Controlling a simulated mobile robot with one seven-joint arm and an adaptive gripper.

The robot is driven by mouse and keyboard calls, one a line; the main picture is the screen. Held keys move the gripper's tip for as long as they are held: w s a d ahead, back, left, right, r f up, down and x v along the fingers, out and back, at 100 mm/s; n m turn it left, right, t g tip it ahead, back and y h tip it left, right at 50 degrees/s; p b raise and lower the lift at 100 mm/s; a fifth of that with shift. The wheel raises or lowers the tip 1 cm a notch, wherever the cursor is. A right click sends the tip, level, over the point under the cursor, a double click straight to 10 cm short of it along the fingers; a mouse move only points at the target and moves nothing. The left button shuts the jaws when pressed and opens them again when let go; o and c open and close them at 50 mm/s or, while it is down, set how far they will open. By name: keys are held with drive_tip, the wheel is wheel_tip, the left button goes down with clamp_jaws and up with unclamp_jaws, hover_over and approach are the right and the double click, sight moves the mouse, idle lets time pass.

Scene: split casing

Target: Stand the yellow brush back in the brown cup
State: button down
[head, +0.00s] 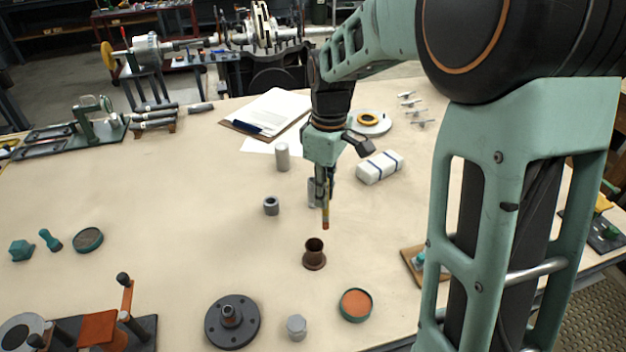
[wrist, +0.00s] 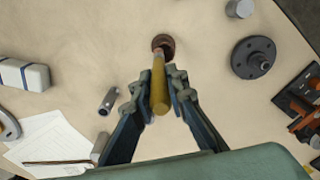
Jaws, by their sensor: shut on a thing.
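The yellow brush (head: 326,213) hangs roughly upright from my gripper (head: 322,192), with a reddish lower end. In the wrist view, the yellow brush (wrist: 159,88) sits between the two fingers of my gripper (wrist: 158,94), which is shut on it. The brown cup (head: 314,252) stands upright on the table, below and slightly left of the brush's lower end in the head view. A gap shows between brush and rim there. In the wrist view, the brush's far end overlaps the near edge of the brown cup (wrist: 164,41); its depth there is unclear.
A dark flange (head: 232,322), a small grey knob (head: 296,327) and an orange-filled tin (head: 356,304) lie in front of the cup. A white block (head: 380,167) lies behind right. Table left of the cup is clear.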

wheel_tip(320, 180, down, 12)
drive_tip(key=a+b, duration=0.2)
drive_tip(key=b, duration=0.6)
drive_tip(key=shift+w+m+b, duration=0.25)
drive_tip(key=shift+m+b, duration=0.05)
drive_tip(key=shift+b, duration=0.05)
idle(0.4)
drive_tip(key=shift+r, duration=0.15)
drive_tip(key=c, duration=1.8)
unclamp_jaws()
drive_tip(key=r, duration=1.2)
drive_tip(key=shift+s+d, duration=0.25)
drive_tip(key=shift+d, duration=0.1)
